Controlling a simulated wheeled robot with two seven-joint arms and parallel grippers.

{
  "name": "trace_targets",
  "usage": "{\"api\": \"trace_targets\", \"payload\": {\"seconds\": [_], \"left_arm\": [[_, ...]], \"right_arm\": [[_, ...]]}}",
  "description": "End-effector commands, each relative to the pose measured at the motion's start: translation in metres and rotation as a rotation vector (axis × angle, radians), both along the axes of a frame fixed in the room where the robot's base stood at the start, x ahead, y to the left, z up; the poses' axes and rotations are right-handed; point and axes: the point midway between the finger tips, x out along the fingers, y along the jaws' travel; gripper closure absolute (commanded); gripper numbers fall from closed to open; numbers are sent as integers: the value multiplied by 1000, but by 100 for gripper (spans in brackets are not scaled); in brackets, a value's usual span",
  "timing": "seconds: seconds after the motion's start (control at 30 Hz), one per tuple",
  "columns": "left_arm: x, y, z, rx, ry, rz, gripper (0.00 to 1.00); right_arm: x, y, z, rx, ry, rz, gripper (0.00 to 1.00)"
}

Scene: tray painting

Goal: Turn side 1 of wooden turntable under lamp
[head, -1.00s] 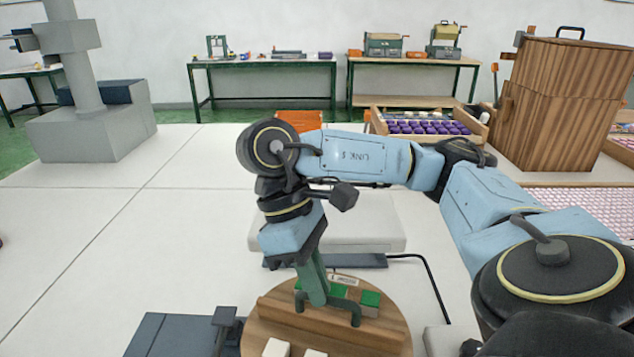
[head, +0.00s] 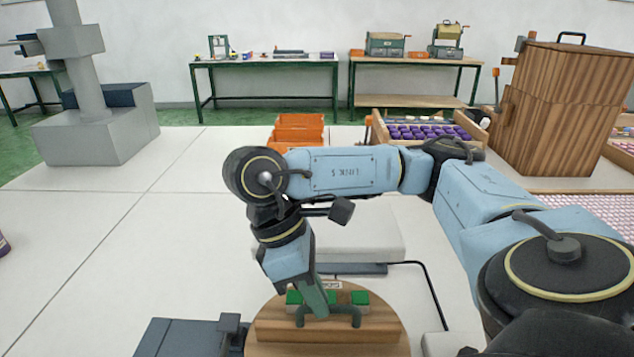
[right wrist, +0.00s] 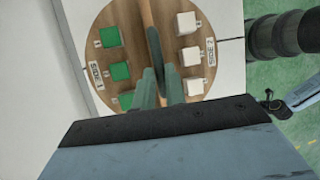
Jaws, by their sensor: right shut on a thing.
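The round wooden turntable (head: 275,347) is at the bottom of the head view, with a raised wooden divider (head: 280,330) across it. A dark green arched handle (head: 350,309) stands on the divider. My right gripper (head: 320,306) reaches down from above and is shut on the handle. In the right wrist view its fingers (right wrist: 159,88) straddle the divider line. Green blocks (right wrist: 119,71) lie on the half labelled side 1, which faces away in the head view. White blocks (right wrist: 187,22) lie on the other half. I cannot identify the lamp surely. My left gripper is out of view.
A pale flat box (head: 365,238) with a dark front strip and a black cable lies just behind the turntable. A dark grey stand (head: 185,338) is close at its left. An orange crate (head: 298,130) and a tray of purple items (head: 480,128) are farther back.

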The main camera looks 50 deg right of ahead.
Motion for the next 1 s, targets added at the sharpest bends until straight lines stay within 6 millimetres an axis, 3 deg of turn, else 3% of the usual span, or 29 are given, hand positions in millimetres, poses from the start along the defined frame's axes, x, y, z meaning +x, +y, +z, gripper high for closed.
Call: {"api": "trace_targets", "payload": {"seconds": [0.37, 0.4, 0.53, 0.93, 1.0], "left_arm": [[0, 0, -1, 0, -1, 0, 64], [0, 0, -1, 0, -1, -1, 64], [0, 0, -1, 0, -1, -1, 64], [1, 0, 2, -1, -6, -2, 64], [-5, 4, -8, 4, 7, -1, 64]], "right_arm": [[0, 2, -2, 8, -1, 4, 100], [0, 3, -2, 8, -1, 4, 84], [0, 2, -2, 6, 0, 4, 67], [2, 1, 3, 4, 0, 3, 66], [3, 2, 8, 3, -2, 3, 66]]}}
